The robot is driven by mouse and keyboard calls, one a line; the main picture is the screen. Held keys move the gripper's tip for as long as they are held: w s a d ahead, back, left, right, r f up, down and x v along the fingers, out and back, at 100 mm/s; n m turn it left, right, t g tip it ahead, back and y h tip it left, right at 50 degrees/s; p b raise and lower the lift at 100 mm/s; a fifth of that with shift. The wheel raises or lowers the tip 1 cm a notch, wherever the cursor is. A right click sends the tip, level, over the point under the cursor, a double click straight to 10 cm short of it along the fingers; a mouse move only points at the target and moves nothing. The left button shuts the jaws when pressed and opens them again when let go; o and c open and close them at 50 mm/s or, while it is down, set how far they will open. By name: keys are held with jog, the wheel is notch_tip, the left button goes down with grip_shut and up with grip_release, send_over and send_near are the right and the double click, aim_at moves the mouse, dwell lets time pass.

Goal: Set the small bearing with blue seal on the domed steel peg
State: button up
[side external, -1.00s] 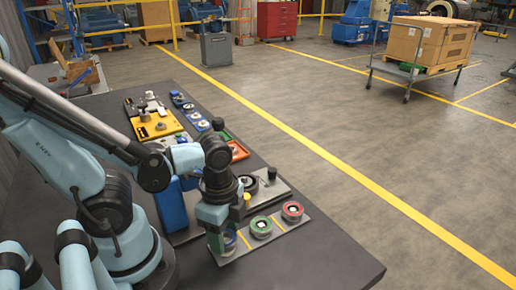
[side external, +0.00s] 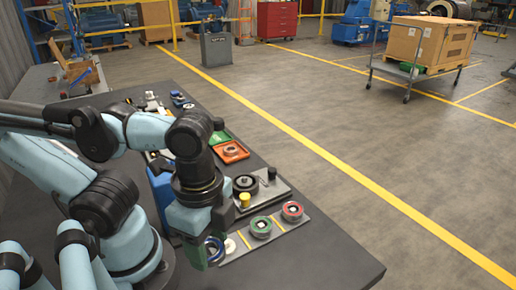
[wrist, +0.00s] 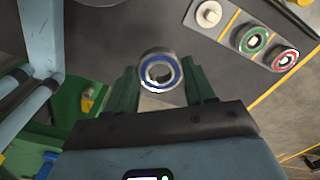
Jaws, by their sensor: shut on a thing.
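My gripper (side external: 207,250) is shut on the small bearing with blue seal (side external: 214,247), held off the left end of the grey bearing tray (side external: 277,227). In the wrist view the bearing (wrist: 160,72) sits between the green fingers of my gripper (wrist: 163,88), its ring face and open bore turned to the camera. A pale round post (side external: 230,246) stands bare at the tray's left end; it also shows in the wrist view (wrist: 208,13). I cannot make out which part is the domed steel peg; my arm hides some of the bench.
The tray also holds a green-sealed bearing (side external: 261,227) and a red-sealed bearing (side external: 292,211). Behind it is a grey plate (side external: 268,196) with a black ring, a yellow knob and a black knob. An orange tray (side external: 231,152) lies farther back. The bench's right front is clear.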

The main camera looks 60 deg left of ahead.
jog(key=shift+s+d+r, duration=0.75)
jog(key=shift+d, duration=0.25)
jog(key=shift+w+r, duration=0.1)
jog(key=w+a+r+n, duration=0.3)
jog(key=w+a+n, duration=0.6)
jog(key=w+a, duration=0.65)
jog(key=w+a+f+n, duration=0.2)
jog(key=w+a+n, duration=0.15)
jog(key=a, duration=0.35)
jog(key=shift+m, duration=0.25)
jog(key=shift+w+f, duration=0.15)
jog(key=shift+f, duration=3.25)
jog(key=shift+f, duration=0.9)
